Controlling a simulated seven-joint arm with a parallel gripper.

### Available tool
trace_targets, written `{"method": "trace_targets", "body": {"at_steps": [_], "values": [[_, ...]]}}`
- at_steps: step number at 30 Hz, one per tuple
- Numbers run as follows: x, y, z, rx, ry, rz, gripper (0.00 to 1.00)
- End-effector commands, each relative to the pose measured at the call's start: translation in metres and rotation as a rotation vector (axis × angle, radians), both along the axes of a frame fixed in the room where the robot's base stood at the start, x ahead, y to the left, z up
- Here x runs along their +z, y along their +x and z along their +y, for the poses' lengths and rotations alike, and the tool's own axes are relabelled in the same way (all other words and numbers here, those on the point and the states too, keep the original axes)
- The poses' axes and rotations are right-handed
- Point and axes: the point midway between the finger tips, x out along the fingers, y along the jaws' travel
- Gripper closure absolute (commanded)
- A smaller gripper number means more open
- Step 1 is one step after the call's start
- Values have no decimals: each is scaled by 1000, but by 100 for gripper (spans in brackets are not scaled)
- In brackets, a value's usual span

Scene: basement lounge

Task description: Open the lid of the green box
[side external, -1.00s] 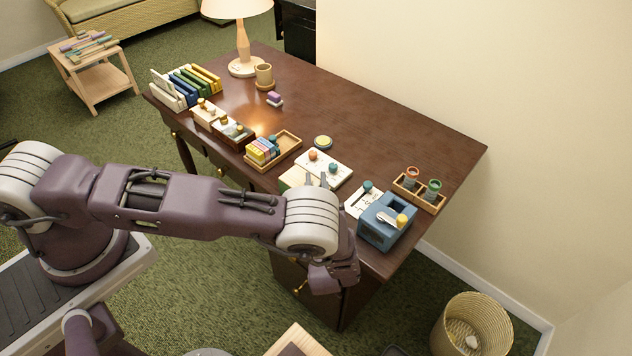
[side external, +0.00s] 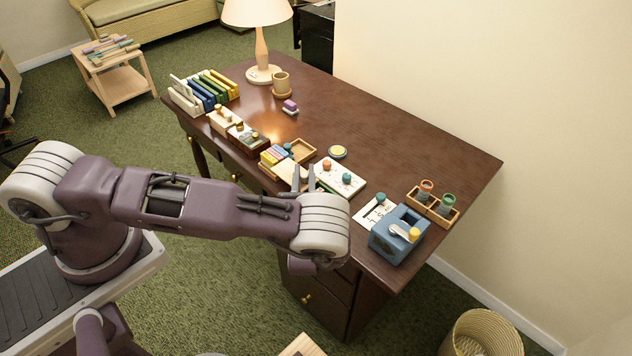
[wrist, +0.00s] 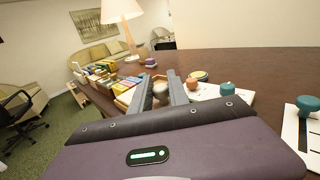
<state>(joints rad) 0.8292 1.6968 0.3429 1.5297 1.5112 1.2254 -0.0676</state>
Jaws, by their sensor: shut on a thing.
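In the wrist view the fingers (wrist: 161,80) close around a rounded greyish knob (wrist: 160,88). A pale cream-green box or panel (side external: 289,173) lies right beside the fingers in the side view, and appears to be the green box. My gripper and wrist cover much of it, so I cannot tell how far its lid is raised.
A white board with orange and teal knobs (side external: 342,182) lies close right of my fingers. A blue box (side external: 391,248) stands farther right, by a rack with two jars (side external: 436,203).

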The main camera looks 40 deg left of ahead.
Motion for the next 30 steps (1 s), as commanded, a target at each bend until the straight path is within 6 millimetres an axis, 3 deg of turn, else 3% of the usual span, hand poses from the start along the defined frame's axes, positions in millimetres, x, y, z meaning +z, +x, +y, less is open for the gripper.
{"method": "trace_targets", "body": {"at_steps": [8,9,12,22,30], "values": [[-1,-1,1,2,-1,2,100],[-1,-1,1,2,-1,2,73],[-1,-1,1,2,-1,2,57],[0,-4,-3,0,-1,1,57],[0,-41,-41,-2,-1,2,57]]}}
